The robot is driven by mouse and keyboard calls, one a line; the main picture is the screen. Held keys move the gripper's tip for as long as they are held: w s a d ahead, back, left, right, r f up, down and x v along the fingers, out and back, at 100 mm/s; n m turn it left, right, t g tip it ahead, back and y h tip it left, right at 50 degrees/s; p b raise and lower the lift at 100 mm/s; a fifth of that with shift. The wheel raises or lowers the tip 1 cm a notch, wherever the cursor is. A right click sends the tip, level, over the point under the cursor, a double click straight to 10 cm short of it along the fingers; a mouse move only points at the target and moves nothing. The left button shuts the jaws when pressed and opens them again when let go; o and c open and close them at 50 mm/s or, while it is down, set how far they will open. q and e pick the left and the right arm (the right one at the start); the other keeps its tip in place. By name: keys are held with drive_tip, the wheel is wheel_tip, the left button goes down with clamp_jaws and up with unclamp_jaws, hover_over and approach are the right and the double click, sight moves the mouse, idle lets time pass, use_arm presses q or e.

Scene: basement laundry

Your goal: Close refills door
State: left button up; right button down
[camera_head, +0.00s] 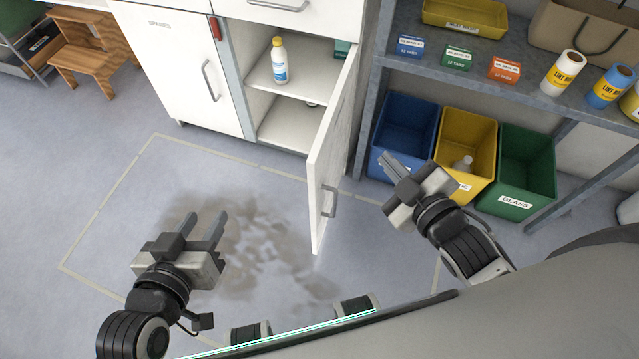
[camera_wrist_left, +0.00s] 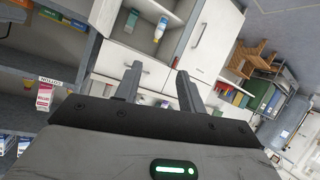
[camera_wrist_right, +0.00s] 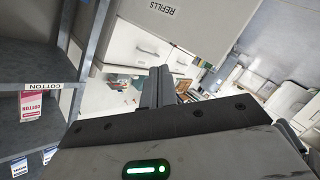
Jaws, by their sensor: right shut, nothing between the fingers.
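The refills door (camera_head: 334,150) stands wide open in the head view, swung out from the right side of the white cabinet, with a bar handle (camera_head: 330,201) on its face. In the right wrist view a panel lettered REFILLS (camera_wrist_right: 190,22) is close ahead. A white bottle with a yellow cap (camera_head: 279,62) stands on the shelf inside the cabinet. My right gripper (camera_head: 393,168) is shut and empty, to the right of the door and apart from it. My left gripper (camera_head: 205,228) is open and empty, over the floor left of the door.
The SPARES door (camera_head: 180,62) left of the opening is closed. At right stands a grey shelf rack (camera_head: 374,85) with blue (camera_head: 404,125), yellow (camera_head: 468,135) and green (camera_head: 520,165) bins. The stained floor (camera_head: 265,240) before the cabinet is clear.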

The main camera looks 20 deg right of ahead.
drive_tip(key=w+d+f+n+t+y+b, duration=0.2)
drive_tip(key=d+f+n+t+y+b, duration=0.15)
drive_tip(key=n+b, duration=0.55)
drive_tip(key=n+g+y+b, duration=0.95)
drive_tip(key=n+b, duration=0.25)
drive_tip(key=n, duration=1.7)
approach(318, 177)
drive_tip(key=b+x, duration=0.1)
drive_tip(key=x, duration=0.5)
drive_tip(key=shift+w+a, duration=0.15)
drive_tip(key=shift+w, duration=0.05)
use_arm(q)
drive_tip(key=d+f+t+h, duration=0.1)
drive_tip(key=h, duration=0.1)
drive_tip(key=w+d+f+m+t+h, duration=0.1)
drive_tip(key=d+t, duration=0.1)
drive_tip(key=w+d+f+t+h, duration=0.1)
drive_tip(key=t+h, duration=0.1)
drive_tip(key=shift+d+f+m+h, duration=0.15)
drive_tip(key=shift+m+h, duration=0.15)
use_arm(e)
drive_tip(key=shift+w+a, duration=0.1)
drive_tip(key=shift+a, duration=0.1)
use_arm(q)
drive_tip(key=shift+w, duration=0.1)
use_arm(e)
drive_tip(key=shift+m, duration=0.3)
